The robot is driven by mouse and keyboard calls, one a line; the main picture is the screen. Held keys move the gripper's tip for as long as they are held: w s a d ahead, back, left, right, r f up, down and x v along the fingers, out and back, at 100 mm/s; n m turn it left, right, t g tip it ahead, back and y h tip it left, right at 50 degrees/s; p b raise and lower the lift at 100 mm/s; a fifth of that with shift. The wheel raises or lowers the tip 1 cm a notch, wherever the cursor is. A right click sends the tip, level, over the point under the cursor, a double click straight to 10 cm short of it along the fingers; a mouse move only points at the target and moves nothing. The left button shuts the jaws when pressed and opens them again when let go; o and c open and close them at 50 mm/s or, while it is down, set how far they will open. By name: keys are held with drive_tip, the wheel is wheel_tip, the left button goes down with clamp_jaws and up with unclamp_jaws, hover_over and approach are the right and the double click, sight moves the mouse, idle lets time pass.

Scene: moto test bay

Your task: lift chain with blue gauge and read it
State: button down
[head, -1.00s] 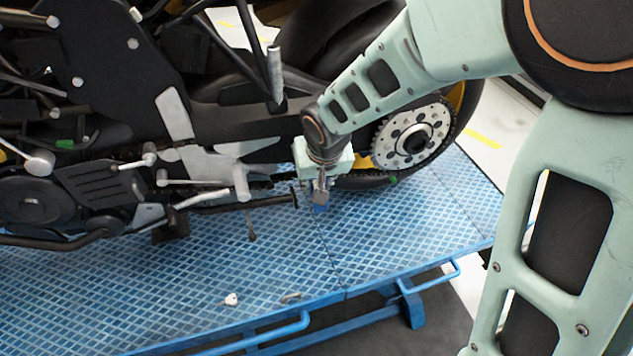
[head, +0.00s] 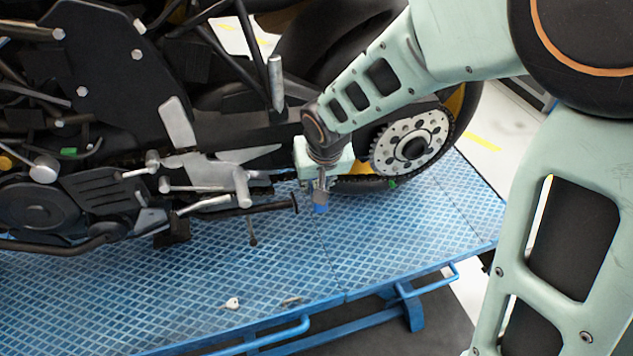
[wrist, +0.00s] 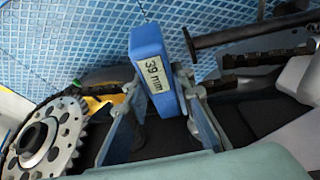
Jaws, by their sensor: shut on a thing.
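The blue gauge (wrist: 152,70) is upright between the fingers of my gripper (wrist: 160,95) in the wrist view. Its display faces the camera and reads "39 mm". In the head view my gripper (head: 321,188) is shut on the gauge (head: 320,208), low beside the motorcycle and left of the rear sprocket (head: 412,147). The chain (wrist: 268,57) runs from the sprocket (wrist: 45,138) at left, past the gauge, to the right. The gauge and fingers hide part of the chain, so I cannot tell whether they touch it.
The motorcycle (head: 105,120) stands on a blue patterned lift platform (head: 190,275). A dark bar (wrist: 250,30) sticks out right of the gauge in the wrist view. The platform in front of my gripper is mostly clear.

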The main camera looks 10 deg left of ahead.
idle(0.7)
drive_tip(key=shift+f+b, duration=2.25)
drive_tip(key=shift+b, duration=0.25)
drive_tip(key=shift+s, duration=0.1)
drive_tip(key=s+d, duration=0.4)
drive_tip(key=s, duration=0.2)
drive_tip(key=shift+s, duration=0.3)
drive_tip(key=shift+d, duration=0.1)
drive_tip(key=w+d+f+m+h+p, duration=0.1)
drive_tip(key=w+d, duration=0.3)
drive_tip(key=d, duration=0.6)
drive_tip(key=w+d+m+p, duration=0.1)
drive_tip(key=w+d+m, duration=0.3)
drive_tip(key=d, duration=0.7)
drive_tip(key=shift+d+f+t+h+p, duration=0.25)
drive_tip(key=shift+f+t+h+p, duration=0.05)
drive_tip(key=shift+f+h+p, duration=0.1)
drive_tip(key=shift+w, duration=0.15)
